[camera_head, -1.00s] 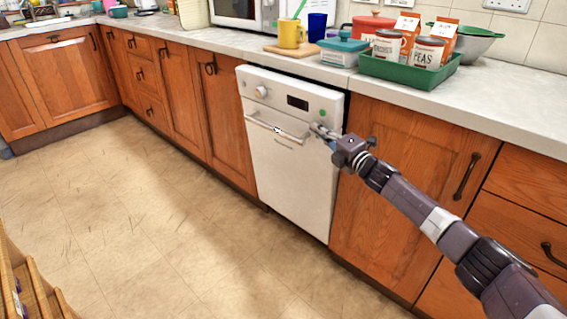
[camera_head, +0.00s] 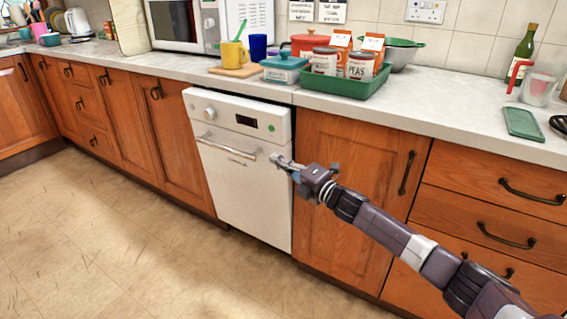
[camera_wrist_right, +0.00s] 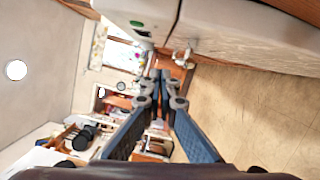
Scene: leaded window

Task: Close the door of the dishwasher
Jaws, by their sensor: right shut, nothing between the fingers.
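The white dishwasher (camera_head: 240,185) stands under the counter. Its door looks upright and shut or nearly so, in line with the cabinet fronts; I cannot tell if a small gap is left. The bar handle (camera_head: 226,147) runs across the upper door, below the control panel (camera_head: 245,119). My right gripper (camera_head: 278,160) is shut and empty, in front of the door's upper right part, just right of the handle's end. In the right wrist view its fingers (camera_wrist_right: 162,80) are close to the handle end (camera_wrist_right: 183,57); touch cannot be told. My left gripper is not in view.
Wooden cabinets (camera_head: 345,195) and drawers flank the dishwasher. The counter (camera_head: 440,118) above holds a green tray (camera_head: 347,84) with cans and cartons, a teal box (camera_head: 285,66), mugs and a microwave (camera_head: 185,22). The floor (camera_head: 140,250) in front is clear.

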